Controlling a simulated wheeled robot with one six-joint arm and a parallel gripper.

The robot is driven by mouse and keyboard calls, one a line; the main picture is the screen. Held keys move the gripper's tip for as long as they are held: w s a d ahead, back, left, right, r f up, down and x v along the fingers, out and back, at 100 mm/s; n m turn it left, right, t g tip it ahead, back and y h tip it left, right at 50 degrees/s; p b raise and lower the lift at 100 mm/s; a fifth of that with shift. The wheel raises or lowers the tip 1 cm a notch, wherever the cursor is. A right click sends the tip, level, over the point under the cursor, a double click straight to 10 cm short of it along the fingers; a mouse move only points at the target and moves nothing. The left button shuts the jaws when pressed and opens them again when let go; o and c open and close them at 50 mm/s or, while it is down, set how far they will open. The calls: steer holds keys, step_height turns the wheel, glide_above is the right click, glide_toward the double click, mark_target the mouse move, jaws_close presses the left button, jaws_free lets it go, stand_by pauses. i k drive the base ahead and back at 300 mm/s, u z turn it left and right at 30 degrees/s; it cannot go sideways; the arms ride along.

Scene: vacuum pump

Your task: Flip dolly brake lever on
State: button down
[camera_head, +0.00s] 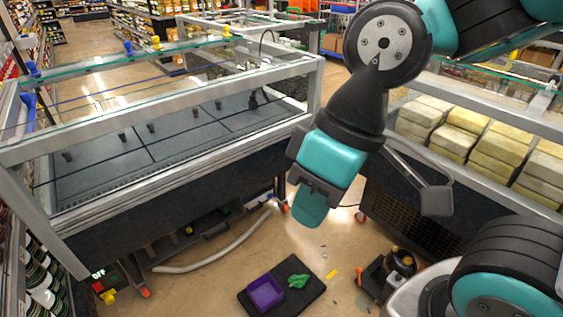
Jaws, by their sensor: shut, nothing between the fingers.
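A small dark machine, apparently the vacuum pump (398,262), stands low on the floor at the lower right. It sits on a dark base, which looks like the dolly (372,280), with orange parts at its edge. I cannot make out the brake lever or its position at this size. My arm comes down from the top right. My gripper (308,208), teal and dark grey, hangs over the aisle, up and left of the pump and apart from it. It is shut and empty.
A black mat (313,290) holds a purple tray (265,292) and a crumpled green cloth (298,281). A pale hose (225,252) lies beside the left display case (150,205). Another case (480,150) with stacked blocks stands right. Small scraps lie on the floor.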

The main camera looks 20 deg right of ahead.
mark_target(358, 269)
steer(key=u, duration=0.3)
steer(key=i, duration=0.3)
steer(key=z, duration=1.6)
